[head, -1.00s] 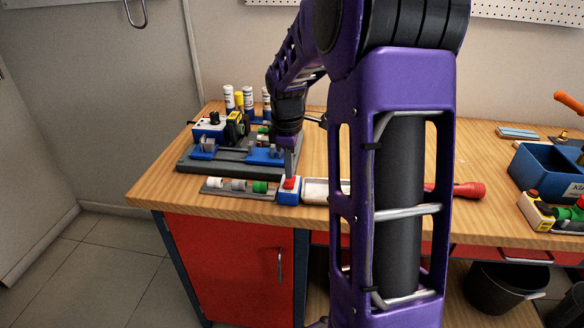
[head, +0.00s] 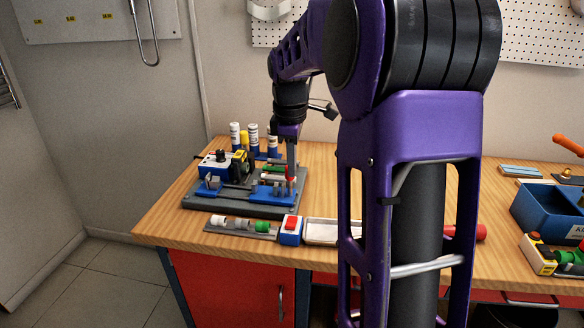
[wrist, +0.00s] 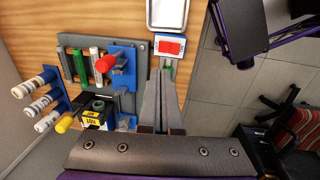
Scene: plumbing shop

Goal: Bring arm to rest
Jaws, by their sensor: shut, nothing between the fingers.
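My gripper (head: 291,178) is shut and empty, pointing down above the right side of a grey fixture plate (head: 207,202) on the wooden bench (head: 163,222). In the wrist view, its closed fingers (wrist: 160,103) show over the bench's front part. A blue box with a red button (head: 290,229) stands in front of the plate, apart from the fingers. The same box shows beyond the fingertips in the wrist view (wrist: 171,46).
Blue and yellow devices (head: 215,163) and several white bottles (head: 254,138) stand at the back left. A tray of small fittings (head: 240,226) and a pale tray (head: 322,232) lie near the front edge. A blue bin (head: 545,211) is at right.

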